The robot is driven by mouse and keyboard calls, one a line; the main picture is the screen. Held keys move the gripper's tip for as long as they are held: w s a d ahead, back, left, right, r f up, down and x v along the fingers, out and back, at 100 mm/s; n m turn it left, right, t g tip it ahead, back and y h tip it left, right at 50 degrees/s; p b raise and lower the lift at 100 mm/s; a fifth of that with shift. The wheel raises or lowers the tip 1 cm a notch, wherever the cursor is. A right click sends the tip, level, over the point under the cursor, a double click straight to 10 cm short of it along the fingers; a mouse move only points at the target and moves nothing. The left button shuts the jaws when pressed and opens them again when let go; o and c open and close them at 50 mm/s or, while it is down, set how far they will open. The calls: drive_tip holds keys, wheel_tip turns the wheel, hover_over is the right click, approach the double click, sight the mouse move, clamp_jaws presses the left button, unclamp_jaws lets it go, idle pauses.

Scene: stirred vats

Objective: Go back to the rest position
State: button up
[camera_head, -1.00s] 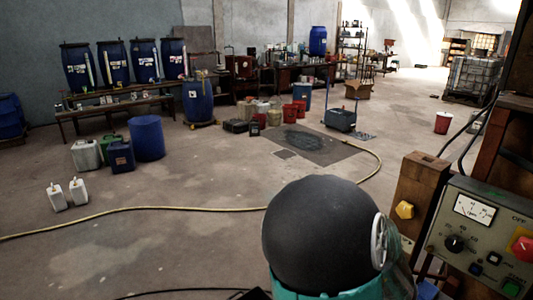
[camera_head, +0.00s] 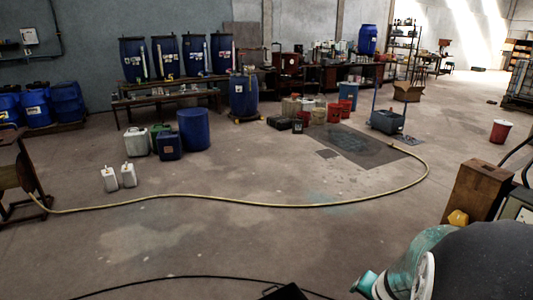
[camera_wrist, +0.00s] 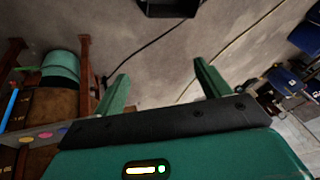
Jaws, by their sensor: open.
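My gripper (camera_wrist: 162,88) shows in the wrist view with its two green fingers spread apart. Nothing is between them, and bare concrete floor lies beyond. The fingertips do not show in the head view, where only a dark rounded part and teal parts of my arm fill the lower right corner.
A yellow hose (camera_head: 250,204) crosses the floor, with a black cable (camera_head: 190,277) nearer me. White jugs (camera_head: 119,177) and a blue drum (camera_head: 193,130) stand left of centre.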

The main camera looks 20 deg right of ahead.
drive_tip(key=w+a+r+n+t+y, duration=0.1)
drive_tip(key=a+r+n+y, duration=0.15)
drive_tip(key=a+r, duration=0.4)
drive_tip(key=w+a+r+n+y, duration=0.15)
drive_tip(key=a+r+n, duration=0.25)
drive_tip(key=a, duration=0.6)
drive_tip(key=s+a+r+n+h, duration=0.2)
drive_tip(key=s+a+r+n, duration=0.3)
drive_tip(key=a+r, duration=0.3)
drive_tip(key=shift+s+a, duration=0.15)
drive_tip(key=shift+s, duration=0.65)
drive_tip(key=shift+s+a+r, duration=0.15)
drive_tip(key=shift+s+r, duration=0.1)
drive_tip(key=shift+s, duration=0.1)
drive_tip(key=shift+c, duration=1)
